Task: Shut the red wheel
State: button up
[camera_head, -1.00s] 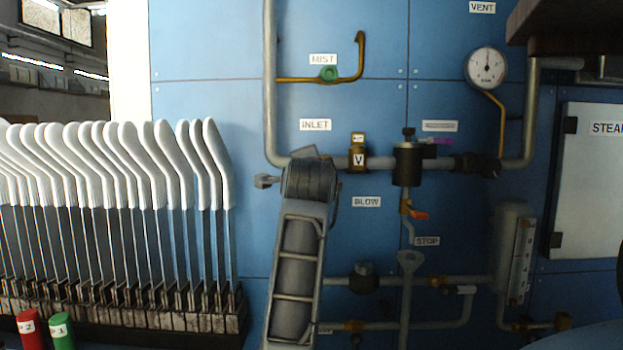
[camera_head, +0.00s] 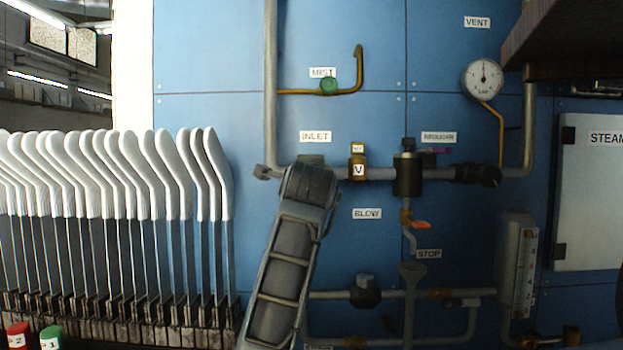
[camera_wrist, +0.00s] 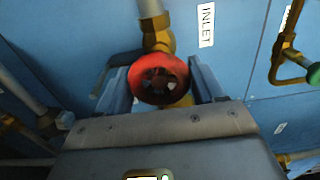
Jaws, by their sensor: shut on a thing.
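The red wheel (camera_wrist: 159,79) is a round red handwheel with a dark spoked middle, on a brass valve (camera_wrist: 158,38) in the wrist view. My gripper (camera_wrist: 160,84) has one finger on each side of the wheel and is shut on its rim. In the head view my own arm covers the wheel, just below the INLET label (camera_head: 315,137). The INLET label also shows in the wrist view (camera_wrist: 206,25), to the right of the valve.
A grey pipe (camera_head: 380,174) runs right from the inlet past a black regulator (camera_head: 407,174). A green knob (camera_head: 328,87) sits above on a brass pipe. A row of white sock forms (camera_head: 110,170) stands left of my arm. A dark overhang (camera_head: 565,38) is at upper right.

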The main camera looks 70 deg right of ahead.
jog(key=shift+f, duration=0.15)
jog(key=o, duration=1)
jog(key=p+v, duration=0.1)
jog(key=v, duration=0.6)
jog(key=shift+s+a, duration=0.15)
jog(key=shift+a, duration=0.25)
